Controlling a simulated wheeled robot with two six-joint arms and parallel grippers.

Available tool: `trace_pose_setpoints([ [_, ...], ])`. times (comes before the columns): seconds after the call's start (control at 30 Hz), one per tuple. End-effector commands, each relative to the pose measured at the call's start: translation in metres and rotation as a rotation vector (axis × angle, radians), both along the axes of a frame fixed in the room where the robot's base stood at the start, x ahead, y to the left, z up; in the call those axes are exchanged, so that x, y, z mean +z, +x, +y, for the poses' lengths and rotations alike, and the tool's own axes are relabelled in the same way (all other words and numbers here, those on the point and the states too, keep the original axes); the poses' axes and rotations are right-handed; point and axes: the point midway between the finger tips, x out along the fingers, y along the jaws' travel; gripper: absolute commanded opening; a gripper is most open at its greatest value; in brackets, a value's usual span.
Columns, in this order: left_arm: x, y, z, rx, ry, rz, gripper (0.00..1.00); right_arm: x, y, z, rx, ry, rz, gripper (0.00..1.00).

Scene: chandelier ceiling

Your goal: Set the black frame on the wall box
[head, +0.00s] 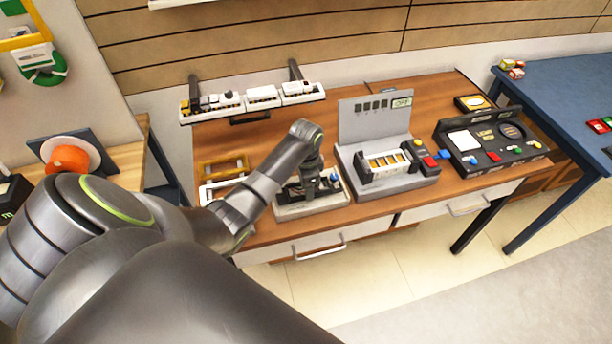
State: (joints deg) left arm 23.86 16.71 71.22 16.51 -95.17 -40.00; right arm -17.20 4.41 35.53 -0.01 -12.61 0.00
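A pale grey box (312,209), likely the wall box, sits on the wooden desk near its front edge. My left gripper (311,188) points down over it. A dark shape (291,194), which may be the black frame, shows at the box's top beside the gripper. The gripper and wrist hide much of it, so I cannot tell whether it is held or resting on the box. The fingers are too small and dark to tell open from shut. A yellow frame (222,168) and a white frame (220,189) lie left of the box. My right gripper is out of view.
A grey panel unit (374,122) with a yellow-and-red button block stands right of the box. A black control panel (490,141) is farther right. A shelf of white modules (252,101) is behind. My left arm covers the lower left.

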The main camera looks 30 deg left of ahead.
Motion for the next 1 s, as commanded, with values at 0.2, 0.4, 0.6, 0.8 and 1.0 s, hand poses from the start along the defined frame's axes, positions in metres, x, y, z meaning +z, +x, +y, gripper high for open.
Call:
trace_pose_setpoints([
  [0.2,-0.002,0.0,0.0,0.0,0.0,0.0,0.34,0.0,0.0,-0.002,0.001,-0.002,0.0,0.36],
  [0.4,-0.002,0.0,0.0,0.0,0.0,0.0,0.34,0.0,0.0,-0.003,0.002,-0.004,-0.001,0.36],
  [0.6,-0.003,0.0,0.0,0.0,0.0,0.0,0.34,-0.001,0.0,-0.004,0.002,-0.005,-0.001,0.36],
  [0.8,-0.009,0.0,0.0,0.0,-0.001,0.001,0.34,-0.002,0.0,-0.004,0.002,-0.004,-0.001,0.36],
  [1.0,-0.014,0.0,0.0,0.0,0.0,0.0,0.34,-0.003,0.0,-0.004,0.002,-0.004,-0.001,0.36],
])
